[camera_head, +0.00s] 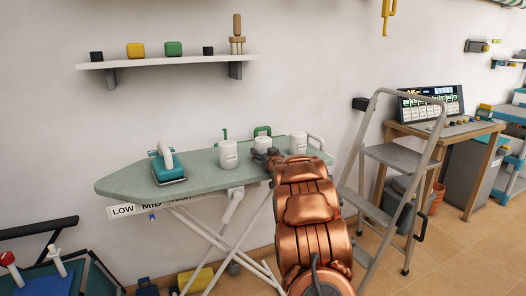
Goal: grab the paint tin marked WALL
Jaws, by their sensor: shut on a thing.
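Three white tins stand at the right part of a green ironing board (125,187): a left tin (228,155), a middle tin (262,142) and a right tin (298,143). Their markings are too small to read, so I cannot tell which is marked WALL. My copper arm reaches up from the bottom to the board. My dark gripper (266,158) is shut on the middle tin and covers its lower part. The fingertips are small and partly hidden. The left and right tins stand on either side, close to the gripper.
A teal iron (170,172) stands on the board's left part. Green items show behind the tins. A wall shelf (165,62) with small blocks hangs above. A grey stepladder (385,160) stands close right of my arm. A wooden desk (440,130) is farther right.

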